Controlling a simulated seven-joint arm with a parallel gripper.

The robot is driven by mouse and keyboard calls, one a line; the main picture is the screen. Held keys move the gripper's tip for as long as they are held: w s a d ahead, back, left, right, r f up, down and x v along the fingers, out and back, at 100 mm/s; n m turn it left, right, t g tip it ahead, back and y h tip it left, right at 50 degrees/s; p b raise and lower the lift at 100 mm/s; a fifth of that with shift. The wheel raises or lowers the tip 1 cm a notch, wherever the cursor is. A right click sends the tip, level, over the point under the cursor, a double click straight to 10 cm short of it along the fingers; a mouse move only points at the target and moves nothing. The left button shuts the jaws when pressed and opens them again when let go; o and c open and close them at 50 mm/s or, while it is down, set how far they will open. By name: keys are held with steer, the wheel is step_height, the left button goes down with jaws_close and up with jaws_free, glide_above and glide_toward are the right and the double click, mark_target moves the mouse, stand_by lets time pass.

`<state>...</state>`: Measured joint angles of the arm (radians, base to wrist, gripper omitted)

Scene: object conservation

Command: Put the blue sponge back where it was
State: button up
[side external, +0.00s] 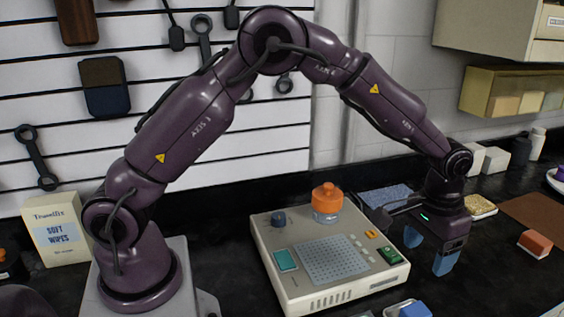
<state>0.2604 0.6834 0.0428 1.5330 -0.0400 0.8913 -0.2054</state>
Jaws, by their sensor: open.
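A blue block (415,310), which looks like the blue sponge, sits at the bottom edge of the side external view. It is partly cut off by the frame, and a pale dish (395,308) shows at its left. My gripper (429,252) points down with its two blue fingertips apart, and nothing shows between them. It is above the dark bench, just right of the cream device, behind and above the blue block and apart from it.
The cream device (300,280) carries an orange-capped jar (327,203) and a dark blue knob (278,219). An orange-brown block (535,243) lies at the right, near a brown mat (535,212). A blue speckled cloth (385,198) and a tan sponge-like pad (481,207) lie behind my gripper.

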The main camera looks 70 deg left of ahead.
steer(key=s+a+r+t, duration=0.1)
steer(key=s+a+r, duration=0.3)
steer(key=s+r, duration=0.3)
steer(key=s+a+r+t, duration=0.25)
steer(key=s+r, duration=0.25)
steer(key=r, duration=0.4)
steer(key=s+a+r+t, duration=0.1)
steer(key=s+a, duration=0.3)
steer(key=s, duration=1)
steer(key=shift+s+a+r+t, duration=0.2)
steer(key=shift+t, duration=0.15)
